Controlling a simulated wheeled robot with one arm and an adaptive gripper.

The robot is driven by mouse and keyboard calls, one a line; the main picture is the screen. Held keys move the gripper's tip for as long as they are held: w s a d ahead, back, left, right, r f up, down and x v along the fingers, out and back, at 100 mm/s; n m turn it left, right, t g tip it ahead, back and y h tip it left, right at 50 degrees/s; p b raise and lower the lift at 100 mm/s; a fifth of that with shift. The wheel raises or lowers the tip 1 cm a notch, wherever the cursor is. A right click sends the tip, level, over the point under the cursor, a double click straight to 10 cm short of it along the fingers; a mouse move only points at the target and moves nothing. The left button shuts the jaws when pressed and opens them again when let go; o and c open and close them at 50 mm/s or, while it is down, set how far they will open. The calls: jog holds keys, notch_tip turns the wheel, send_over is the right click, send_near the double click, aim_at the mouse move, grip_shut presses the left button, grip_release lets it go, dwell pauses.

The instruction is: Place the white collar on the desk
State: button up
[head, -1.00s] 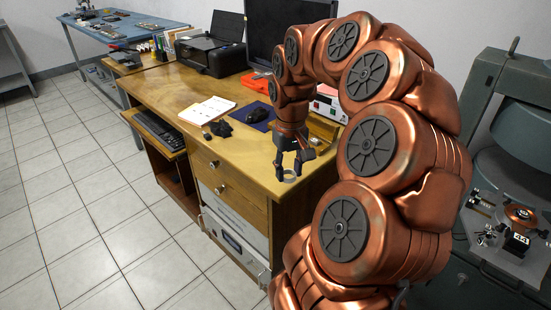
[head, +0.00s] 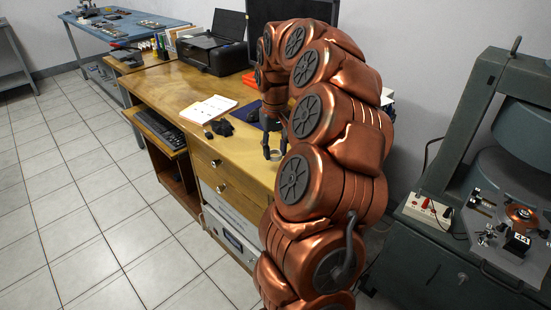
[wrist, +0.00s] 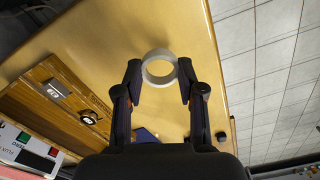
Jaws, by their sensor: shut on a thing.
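The white collar (head: 275,156) is a short pale ring. In the wrist view the collar (wrist: 159,53) sits between my two dark fingertips, with its opening facing the camera. My gripper (head: 275,151) is shut on it; the fingers (wrist: 160,78) touch it on both sides. The wooden desk (head: 182,88) lies under the gripper, and its bare yellow top (wrist: 110,35) shows around the collar in the wrist view. The collar is over the desk's right part, close to the front edge. Whether it touches the top or hangs just above it, I cannot tell.
A black mouse-like object (head: 222,127) and an open notebook (head: 208,109) lie left of the gripper. A printer (head: 212,50) stands at the back. A wooden box (wrist: 62,88) and a white-red device (wrist: 30,148) sit near the gripper. Tiled floor drops beyond the front edge.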

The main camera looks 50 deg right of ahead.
aim_at(275, 168)
jog(key=shift+f, duration=1.75)
jog(key=shift+f, duration=0.15)
jog(key=o, duration=1.1)
jog(key=shift+c, duration=0.2)
notch_tip(275, 168, up, 12)
jog(key=shift+p, duration=0.35)
